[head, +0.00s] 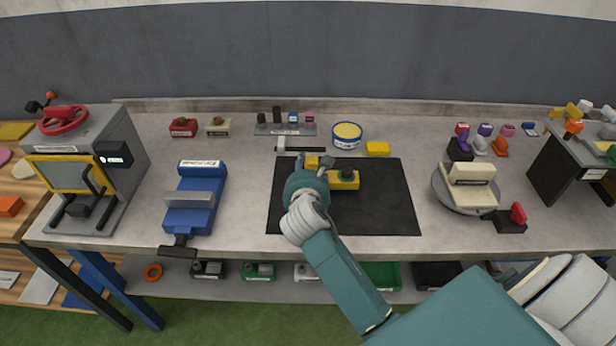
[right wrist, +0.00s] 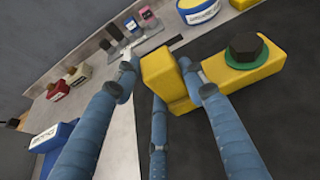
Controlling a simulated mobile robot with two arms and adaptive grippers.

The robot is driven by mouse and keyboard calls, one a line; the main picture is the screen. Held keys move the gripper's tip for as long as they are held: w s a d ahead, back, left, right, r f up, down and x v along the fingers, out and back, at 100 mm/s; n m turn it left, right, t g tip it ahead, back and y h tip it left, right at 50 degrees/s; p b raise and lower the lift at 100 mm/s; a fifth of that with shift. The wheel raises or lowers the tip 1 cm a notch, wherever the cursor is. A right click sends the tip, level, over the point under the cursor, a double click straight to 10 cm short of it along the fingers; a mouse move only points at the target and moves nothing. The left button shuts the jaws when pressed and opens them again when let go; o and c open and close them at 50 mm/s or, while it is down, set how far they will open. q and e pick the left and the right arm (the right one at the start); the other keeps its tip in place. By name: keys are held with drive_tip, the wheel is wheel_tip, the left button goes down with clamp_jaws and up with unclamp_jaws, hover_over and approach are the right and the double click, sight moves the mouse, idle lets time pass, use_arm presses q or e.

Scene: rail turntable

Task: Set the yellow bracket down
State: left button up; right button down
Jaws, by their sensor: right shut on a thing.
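The yellow bracket (head: 345,180) is at the black mat (head: 385,210) on the workbench, near the mat's back edge. In the right wrist view it shows as an upright yellow block (right wrist: 158,80) joined to a flat arm, with a green ring and a dark hex head (right wrist: 245,53) on top. My right gripper (head: 312,172) is shut on the bracket's upright end, its blue fingers (right wrist: 155,85) around the block. The hand hides part of that end in the head view. I cannot tell whether the underside touches the mat. My left gripper is not in view.
A blue vise (head: 193,200) stands left of the mat. A round turntable (head: 445,195) with a cream block is at right. The mat's front right is clear.

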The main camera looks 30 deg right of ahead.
wheel_tip(320, 180, down, 2)
drive_tip(key=shift+f, duration=0.3)
drive_tip(key=shift+f, duration=0.15)
drive_tip(key=c, duration=1)
unclamp_jaws()
drive_tip(key=shift+s+a, duration=0.15)
drive_tip(key=shift+s, duration=0.05)
drive_tip(key=v, duration=1.1)
drive_tip(key=shift+s+a+r+b, duration=0.1)
drive_tip(key=shift+s+r+b, duration=0.2)
drive_tip(key=shift+b, duration=0.1)
